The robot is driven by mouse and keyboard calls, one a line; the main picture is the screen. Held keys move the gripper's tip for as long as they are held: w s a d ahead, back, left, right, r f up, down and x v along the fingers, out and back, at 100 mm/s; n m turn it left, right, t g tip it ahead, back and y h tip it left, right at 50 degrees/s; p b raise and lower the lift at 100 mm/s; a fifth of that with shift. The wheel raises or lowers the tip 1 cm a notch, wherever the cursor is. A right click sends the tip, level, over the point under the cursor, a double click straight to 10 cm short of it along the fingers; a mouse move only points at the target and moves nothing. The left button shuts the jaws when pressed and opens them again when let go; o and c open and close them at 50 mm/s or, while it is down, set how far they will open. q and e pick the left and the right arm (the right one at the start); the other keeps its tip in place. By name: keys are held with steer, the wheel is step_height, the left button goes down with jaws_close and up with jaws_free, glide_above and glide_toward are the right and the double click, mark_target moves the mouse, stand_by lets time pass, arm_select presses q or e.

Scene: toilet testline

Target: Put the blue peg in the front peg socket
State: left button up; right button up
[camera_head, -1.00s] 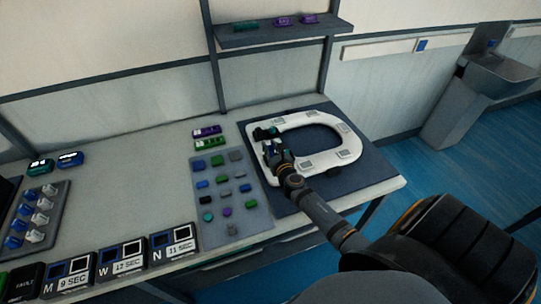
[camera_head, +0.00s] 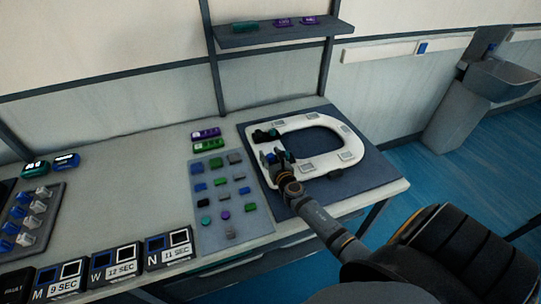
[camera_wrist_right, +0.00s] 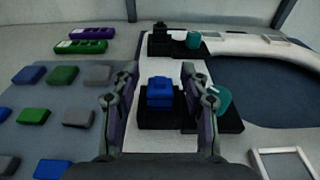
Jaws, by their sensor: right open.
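The blue peg (camera_wrist_right: 160,92) stands upright in a black socket block (camera_wrist_right: 160,120) on the near part of the white toilet seat in the right wrist view. My right gripper (camera_wrist_right: 160,98) is open, with one finger on each side of the peg and a visible gap to each. A teal piece (camera_wrist_right: 222,100) sits on a black block just right of the right finger. A second black block with a black piece (camera_wrist_right: 160,38) and another teal piece (camera_wrist_right: 193,40) are farther back. In the head view my right gripper (camera_head: 280,160) is at the seat's left side. My left gripper is not seen.
The white seat (camera_head: 350,153) lies on a dark mat (camera_head: 375,175). Left of it is a grey panel of coloured blocks (camera_head: 245,222), with purple and green strips (camera_head: 206,138) behind. Timer boxes (camera_head: 112,265) line the front left. A shelf (camera_head: 265,38) is above the table.

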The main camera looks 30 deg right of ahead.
steer(key=shift+r, duration=0.15)
steer(key=shift+s+a, duration=0.1)
steer(key=shift+s, duration=0.25)
steer(key=v, duration=1.1)
steer(key=shift+s, duration=0.2)
steer(key=shift+r, duration=0.1)
